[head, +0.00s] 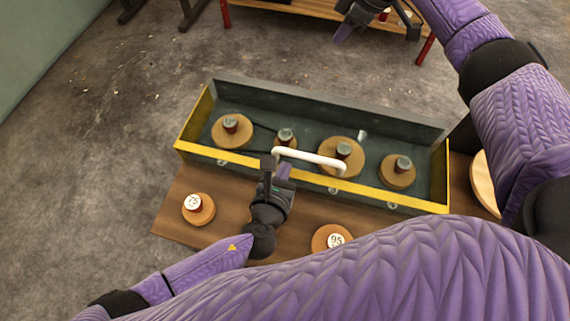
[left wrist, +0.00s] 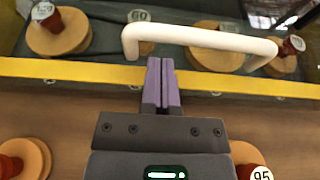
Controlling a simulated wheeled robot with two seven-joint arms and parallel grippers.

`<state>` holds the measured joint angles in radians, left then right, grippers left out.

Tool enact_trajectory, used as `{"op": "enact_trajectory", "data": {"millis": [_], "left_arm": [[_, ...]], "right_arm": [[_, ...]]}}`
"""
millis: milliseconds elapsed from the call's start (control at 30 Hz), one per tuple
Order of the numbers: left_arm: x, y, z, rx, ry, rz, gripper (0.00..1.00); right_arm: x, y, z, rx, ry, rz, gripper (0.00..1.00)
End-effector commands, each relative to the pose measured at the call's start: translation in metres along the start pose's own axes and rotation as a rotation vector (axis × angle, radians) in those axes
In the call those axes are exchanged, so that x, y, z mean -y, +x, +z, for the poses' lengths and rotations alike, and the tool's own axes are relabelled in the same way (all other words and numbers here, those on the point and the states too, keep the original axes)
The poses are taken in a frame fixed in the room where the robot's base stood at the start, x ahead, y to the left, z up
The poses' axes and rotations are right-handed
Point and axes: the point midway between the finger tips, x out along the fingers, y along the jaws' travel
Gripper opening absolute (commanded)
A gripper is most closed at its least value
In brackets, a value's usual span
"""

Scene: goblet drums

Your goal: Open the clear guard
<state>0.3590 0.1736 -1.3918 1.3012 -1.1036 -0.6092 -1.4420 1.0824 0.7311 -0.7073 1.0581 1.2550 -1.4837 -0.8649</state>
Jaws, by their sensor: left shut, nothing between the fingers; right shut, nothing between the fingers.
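The clear guard (head: 398,198) shows as a long see-through front with a yellow edge on a dark box, and it looks closed. Its white bar handle (head: 310,156) also shows in the left wrist view (left wrist: 200,38). My left gripper (head: 284,172) is shut and empty in front of the guard, close to the handle's left part. In the left wrist view its purple fingertips (left wrist: 161,66) point at the gap under the bar; contact cannot be told. My right gripper (head: 343,33) is shut and empty at the top of the head view, far from the guard.
Several round wooden pieces with dark knobs (head: 342,152) stand inside the box. Pieces labelled 75 (head: 198,209) and 95 (head: 330,238) stand on the wooden table (head: 185,237) in front. A table with red legs (head: 300,8) stands behind. My purple arm covers the lower right.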

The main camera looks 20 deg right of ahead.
Motion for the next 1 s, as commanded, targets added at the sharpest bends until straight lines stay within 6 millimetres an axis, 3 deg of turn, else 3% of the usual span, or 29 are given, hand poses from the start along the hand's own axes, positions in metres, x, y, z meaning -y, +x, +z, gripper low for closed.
{"op": "enact_trajectory", "data": {"millis": [133, 433, 633, 900, 933, 1000], "left_arm": [[0.0, 0.01, 0.0, 0.0, -0.001, 0.001, 0.0], [0.0, 0.011, 0.0, -0.001, -0.001, 0.001, 0.0], [0.0, 0.011, 0.02, 0.003, -0.004, 0.001, 0.0], [-0.001, 0.011, 0.022, 0.002, -0.001, 0.002, 0.0], [-0.001, 0.011, 0.022, 0.002, -0.001, 0.002, 0.0], [-0.001, 0.011, 0.022, 0.003, -0.001, 0.001, 0.0]], "right_arm": [[0.0, 0.0, 0.0, 0.0, 0.0, 0.0, 0.0], [0.0, 0.0, 0.0, 0.0, 0.0, 0.0, 0.0], [0.0, 0.0, 0.0, 0.0, 0.0, 0.0, 0.0], [0.0, 0.0, 0.0, 0.0, 0.0, 0.0, 0.0], [0.0, 0.0, 0.0, 0.0, 0.0, 0.0, 0.01], [0.0, 0.0, 0.0, 0.0, 0.0, 0.0, 0.16]]}}
